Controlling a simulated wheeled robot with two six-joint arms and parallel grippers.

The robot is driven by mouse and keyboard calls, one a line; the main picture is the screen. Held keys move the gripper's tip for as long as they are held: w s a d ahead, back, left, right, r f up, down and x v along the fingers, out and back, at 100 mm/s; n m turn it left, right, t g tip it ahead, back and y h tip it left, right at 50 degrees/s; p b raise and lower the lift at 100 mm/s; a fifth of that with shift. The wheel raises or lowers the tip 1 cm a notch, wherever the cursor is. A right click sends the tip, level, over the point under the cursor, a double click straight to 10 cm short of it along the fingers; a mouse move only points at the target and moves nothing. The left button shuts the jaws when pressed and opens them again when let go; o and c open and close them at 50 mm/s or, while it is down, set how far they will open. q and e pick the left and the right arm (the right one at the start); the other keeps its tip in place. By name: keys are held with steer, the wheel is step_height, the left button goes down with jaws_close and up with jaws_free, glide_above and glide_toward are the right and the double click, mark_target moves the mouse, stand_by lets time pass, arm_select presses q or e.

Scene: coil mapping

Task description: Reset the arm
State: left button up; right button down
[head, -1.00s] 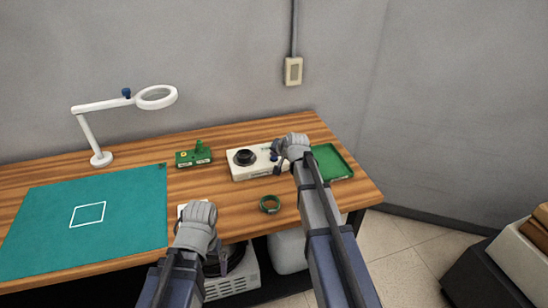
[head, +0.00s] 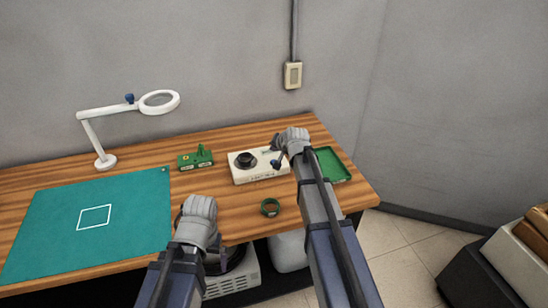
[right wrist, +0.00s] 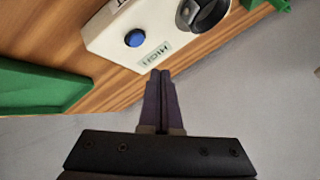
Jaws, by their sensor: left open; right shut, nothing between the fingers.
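My right gripper (head: 279,161) is over the right end of a white box device (head: 250,178) with a black round part (head: 245,160). In the right wrist view my right gripper (right wrist: 161,73) has its dark fingers together with nothing between them. The fingertips point at the device's edge, near a blue button (right wrist: 135,38) and a label reading HIGH (right wrist: 152,54). Whether they touch the device is unclear. My left gripper (head: 200,214) is at the table's front edge. It is open, though its fingers are mostly hidden behind the wrist.
A green tray (head: 333,164) is right of the device. A green block (head: 196,159), a white magnifier lamp (head: 106,161) and a teal mat (head: 50,225) are to the left. The wall is behind.

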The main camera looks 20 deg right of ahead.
steer(key=shift+r+p, duration=0.45)
steer(key=shift+r, duration=0.35)
steer(key=s+a+f+n+g, duration=0.1)
steer(key=s+a, duration=0.3)
steer(key=s+a+f+n+g, duration=0.2)
steer(key=s+a, duration=0.2)
steer(key=s, duration=0.1)
steer(key=s+a+f+n+g, duration=0.1)
steer(key=s+a+n, duration=0.1)
steer(key=s+a, duration=0.2)
steer(key=shift+s+f, duration=0.3)
steer(key=shift+s, duration=0.35)
steer(key=s+a+n+g, duration=0.1)
steer(key=s, duration=0.2)
steer(key=s+a+f+n+g, duration=0.1)
steer(key=s, duration=0.2)
steer(key=s+a+n, duration=0.1)
steer(key=s, duration=0.2)
steer(key=shift+s+a+f+g+h, duration=0.3)
steer(key=shift+s+a+g, duration=0.05)
steer(key=shift+s+g, duration=0.05)
steer(key=s+a+n+g+h, duration=0.1)
steer(key=s+n+g+h, duration=0.1)
steer(key=s, duration=0.9)
steer(key=shift+f+n+g, duration=0.15)
steer(key=shift+n+g, duration=0.25)
steer(key=shift+n, duration=0.2)
